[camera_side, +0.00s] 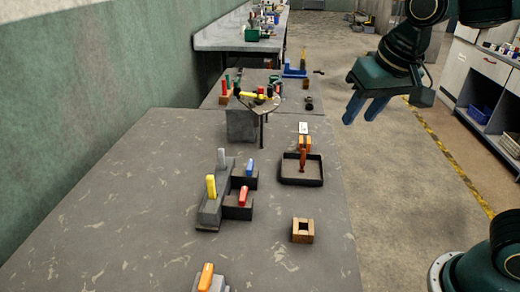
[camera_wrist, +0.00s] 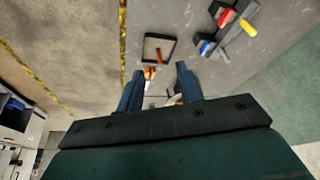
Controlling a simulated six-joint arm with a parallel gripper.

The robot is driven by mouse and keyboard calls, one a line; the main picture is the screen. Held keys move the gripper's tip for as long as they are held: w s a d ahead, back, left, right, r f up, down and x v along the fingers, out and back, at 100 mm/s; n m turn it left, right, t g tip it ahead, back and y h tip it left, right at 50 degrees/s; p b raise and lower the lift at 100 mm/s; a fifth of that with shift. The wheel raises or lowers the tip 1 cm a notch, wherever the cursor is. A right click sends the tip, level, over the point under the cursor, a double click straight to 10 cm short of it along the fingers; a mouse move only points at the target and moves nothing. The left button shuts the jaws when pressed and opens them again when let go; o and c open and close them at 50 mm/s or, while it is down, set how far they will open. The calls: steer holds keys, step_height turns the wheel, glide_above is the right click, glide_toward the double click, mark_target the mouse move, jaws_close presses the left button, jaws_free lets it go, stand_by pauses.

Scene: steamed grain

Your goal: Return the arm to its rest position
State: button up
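My gripper (camera_side: 359,119) is raised at the upper right of the side view, over the floor to the right of the table (camera_side: 130,200). Its two blue fingers point down and stand apart with nothing held between them. In the wrist view my gripper (camera_wrist: 158,72) also shows a clear gap between the fingers. Through that gap, small orange and white things show well below, apart from the fingers.
On the table are a dark tray (camera_side: 318,182) with a brown upright piece, a wooden block (camera_side: 303,238) with a square hole, and a grey fixture (camera_side: 213,212) with coloured handles. A wall (camera_side: 90,60) is at left. Drawers (camera_side: 487,65) stand at right.

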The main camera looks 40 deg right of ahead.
steer(key=s+d+f+n, duration=0.1)
steer(key=s+d+n, duration=0.1)
steer(key=s, duration=0.4)
steer(key=s+d+f+n+t, duration=0.1)
steer(key=s+f, duration=0.1)
steer(key=s, duration=0.4)
steer(key=shift+s+d+n+y, duration=0.35)
steer(key=shift+d+n+y, duration=0.05)
stand_by(0.4)
